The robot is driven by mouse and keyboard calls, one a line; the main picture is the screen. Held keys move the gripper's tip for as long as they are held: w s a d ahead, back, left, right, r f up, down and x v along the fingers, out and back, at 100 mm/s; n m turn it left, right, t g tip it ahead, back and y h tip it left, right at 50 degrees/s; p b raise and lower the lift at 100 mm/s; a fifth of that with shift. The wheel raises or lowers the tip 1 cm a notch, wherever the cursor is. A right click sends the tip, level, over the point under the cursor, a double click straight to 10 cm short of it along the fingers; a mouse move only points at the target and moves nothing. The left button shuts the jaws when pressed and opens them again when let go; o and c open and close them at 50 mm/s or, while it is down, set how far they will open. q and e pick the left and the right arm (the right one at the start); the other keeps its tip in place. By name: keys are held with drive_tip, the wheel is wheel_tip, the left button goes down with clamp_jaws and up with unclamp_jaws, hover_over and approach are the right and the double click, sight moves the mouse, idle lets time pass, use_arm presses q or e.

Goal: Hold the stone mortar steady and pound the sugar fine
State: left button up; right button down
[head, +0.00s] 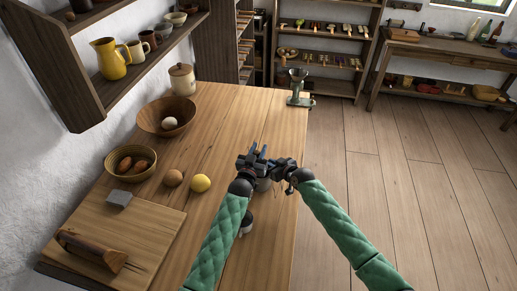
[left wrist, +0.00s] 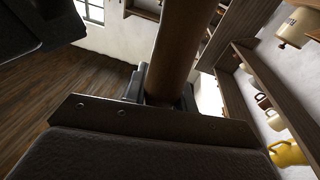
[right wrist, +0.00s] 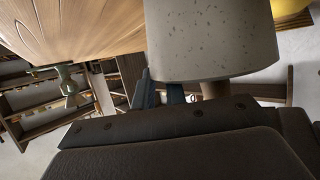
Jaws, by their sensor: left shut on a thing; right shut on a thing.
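The stone mortar (right wrist: 210,40) is speckled grey and fills the upper middle of the right wrist view. My right gripper (head: 286,166) is shut on the mortar. My left gripper (head: 253,158) is shut on the pestle (left wrist: 173,45), a brown wooden rod, above the mortar. The pestle's shaft (right wrist: 215,90) also shows at the mortar's mouth in the right wrist view. The mortar's inside and any sugar are hidden.
A metal grinder (head: 299,88) stands at the far right corner.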

use_arm(q)
drive_tip(key=shift+f, duration=0.75)
use_arm(e)
drive_tip(key=shift+s+f, duration=0.15)
drive_tip(key=shift+f, duration=0.15)
use_arm(q)
drive_tip(key=shift+r, duration=1.2)
wheel_tip(320, 180, up, 9)
drive_tip(key=shift+r, duration=0.15)
